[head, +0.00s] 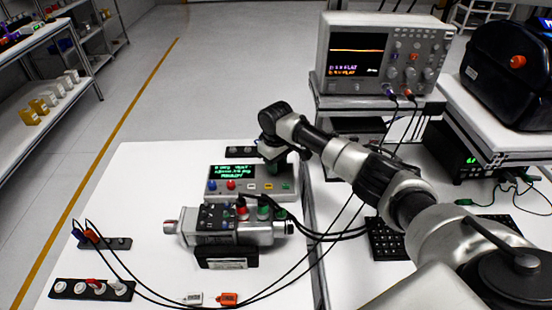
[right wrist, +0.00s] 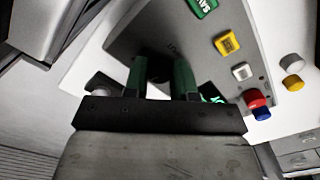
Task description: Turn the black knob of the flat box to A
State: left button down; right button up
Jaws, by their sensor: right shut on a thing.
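The flat box (head: 216,195) is a grey box with a green-lit display, on the white table behind a silver motor. Its front carries red, blue, yellow and white buttons. My right gripper (head: 274,163) points down over the box's right part. In the right wrist view my right gripper (right wrist: 160,75) shows two green fingers shut around the black knob (right wrist: 159,66), which is dark and mostly hidden between them. The knob's pointer and the A mark cannot be made out. The box's panel (right wrist: 190,25) shows in this view with a green button. My left gripper is not in view.
The silver motor (head: 264,233) with plugged cables stands right in front of the box. Black cables (head: 330,236) loop across the table. A socket strip (head: 70,289) and two small tags lie at the front. An oscilloscope (head: 358,60) stands at the back right.

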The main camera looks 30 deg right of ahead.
jog(key=shift+r+n+p, duration=0.1)
jog(key=shift+n+p, duration=0.35)
jog(key=shift+n, duration=0.85)
jog(key=o, duration=0.9)
jog(key=shift+o, duration=0.2)
notch_tip(320, 180, up, 11)
jog(key=b, duration=0.1)
